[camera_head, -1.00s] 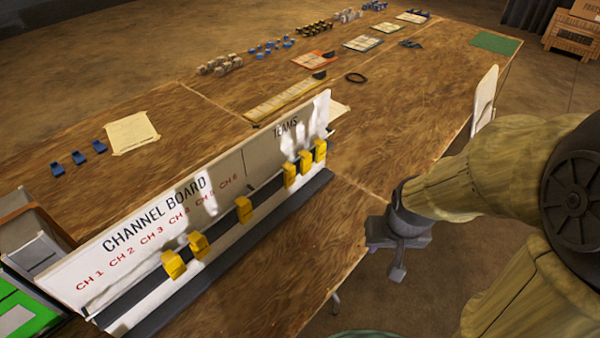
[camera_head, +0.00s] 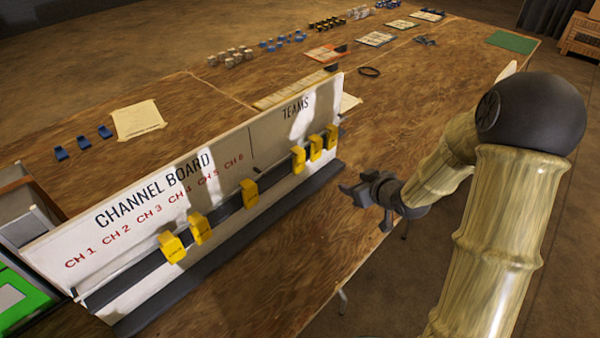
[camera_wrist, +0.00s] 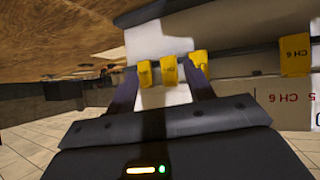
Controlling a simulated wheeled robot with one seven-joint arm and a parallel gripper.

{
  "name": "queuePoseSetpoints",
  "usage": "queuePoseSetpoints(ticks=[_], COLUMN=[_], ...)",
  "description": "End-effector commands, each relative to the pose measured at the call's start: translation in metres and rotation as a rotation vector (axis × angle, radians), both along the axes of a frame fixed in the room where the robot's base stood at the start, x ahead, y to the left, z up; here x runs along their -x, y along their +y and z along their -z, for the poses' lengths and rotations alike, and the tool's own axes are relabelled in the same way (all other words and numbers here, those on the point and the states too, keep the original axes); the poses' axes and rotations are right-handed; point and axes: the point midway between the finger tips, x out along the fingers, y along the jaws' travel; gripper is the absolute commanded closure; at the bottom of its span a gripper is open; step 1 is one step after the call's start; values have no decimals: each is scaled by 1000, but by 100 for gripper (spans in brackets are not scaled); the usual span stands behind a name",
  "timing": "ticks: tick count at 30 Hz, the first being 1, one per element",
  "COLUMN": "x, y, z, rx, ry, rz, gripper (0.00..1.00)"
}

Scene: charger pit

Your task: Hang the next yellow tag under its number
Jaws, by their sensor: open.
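The white channel board (camera_head: 130,225) stands on the table, with red CH 1 to CH 6 labels at left and TEAMS at right. Yellow tags hang on its dark rail: one (camera_head: 172,247) looks to be under CH 3, one (camera_head: 200,228) under CH 4, and one (camera_head: 250,193) under CH 6. My gripper (camera_head: 350,189) is open and empty, apart from the board in front of the TEAMS end.
Blue clips (camera_head: 83,142) and a paper sheet (camera_head: 138,119) lie behind the board. Bins stand at the left end, beside a green panel (camera_head: 20,300). The table in front of the board is clear.

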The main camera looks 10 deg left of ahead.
Motion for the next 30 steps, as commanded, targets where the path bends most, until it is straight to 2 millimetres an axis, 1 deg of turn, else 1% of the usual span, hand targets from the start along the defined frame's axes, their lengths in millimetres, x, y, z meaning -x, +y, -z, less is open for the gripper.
queuePoseSetpoints(ticks=[1,3,6,10,15,23,26,30], x=[-8,-15,-17,-16,-14,-15,-19,-31], y=[10,25,42,52,55,56,61,77], z=[18,23,26,22,18,18,19,21], rx=[-58,-149,-272,-378,-408,-406,-405,-405], ry=[-46,-121,-213,-285,-305,-304,-305,-305], rz=[-53,-134,-228,-299,-319,-317,-318,-319], gripper=[47,47,47,47,47,47,47,47])
